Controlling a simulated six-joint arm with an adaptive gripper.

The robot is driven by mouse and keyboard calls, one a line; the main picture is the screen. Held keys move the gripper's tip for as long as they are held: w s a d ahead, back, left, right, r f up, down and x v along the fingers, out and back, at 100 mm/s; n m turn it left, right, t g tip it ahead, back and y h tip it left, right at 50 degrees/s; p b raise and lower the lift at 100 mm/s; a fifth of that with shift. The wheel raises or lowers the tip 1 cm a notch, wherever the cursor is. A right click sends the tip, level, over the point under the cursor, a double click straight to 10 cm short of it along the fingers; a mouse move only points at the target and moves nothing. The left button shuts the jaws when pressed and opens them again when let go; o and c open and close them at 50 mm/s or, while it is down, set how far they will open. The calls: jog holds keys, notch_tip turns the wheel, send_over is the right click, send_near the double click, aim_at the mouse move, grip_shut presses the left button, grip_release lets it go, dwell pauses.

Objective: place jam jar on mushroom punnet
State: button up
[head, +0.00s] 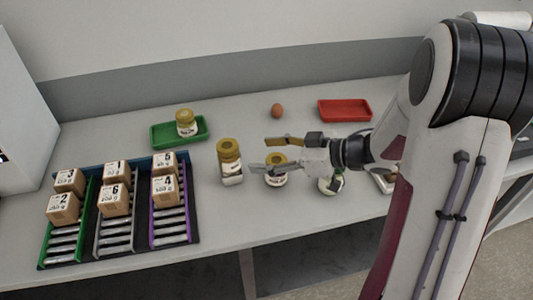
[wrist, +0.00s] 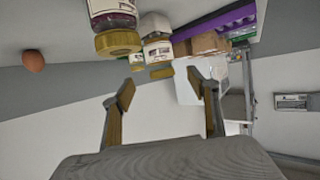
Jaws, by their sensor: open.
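My gripper (head: 272,154) is open and empty in the head view, its fingers pointing left above the table. A gold-lidded jar (head: 277,179) is partly hidden below the lower finger. In the wrist view, a jar with dark purple-red contents and a gold lid (wrist: 117,42) appears upside down beyond the open fingers (wrist: 163,86); it looks like the jam jar. I cannot tell for sure which head-view jar it is. No mushroom punnet can be clearly made out; a pale object (head: 383,181) is mostly hidden behind my arm.
A taller gold-lidded jar (head: 230,163) stands left of my gripper. Another jar (head: 187,126) sits on a green tray (head: 162,138). A small jar-like item (head: 331,184) stands under my wrist. An egg (head: 277,111) and a red tray (head: 345,110) lie behind. Numbered boxes (head: 113,201) stand in a rack at left.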

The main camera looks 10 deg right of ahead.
jog(key=w+d+r+t+h, duration=0.1)
jog(key=w+r+h, duration=0.1)
jog(key=w+d+r+m+t+h, duration=0.1)
jog(key=w+d+r+h, duration=0.1)
jog(key=shift+d+t, duration=0.25)
jog(key=shift+t, duration=0.15)
jog(key=s+d+r+m+h, duration=0.6)
jog(key=d+r+h, duration=0.3)
jog(key=s+a+f+m+g, duration=0.1)
jog(key=s+a, duration=0.2)
jog(key=s, duration=0.5)
jog(key=s+a+f+m+g+y, duration=0.1)
jog(key=s+a+g, duration=0.1)
jog(key=s, duration=0.6)
jog(key=s+a+f+m+g+y, duration=0.1)
jog(key=s+a, duration=0.3)
jog(key=s, duration=0.4)
jog(key=shift+a+f+m+g, duration=0.25)
jog(key=shift+f+m+g, duration=0.15)
jog(key=shift+g, duration=0.1)
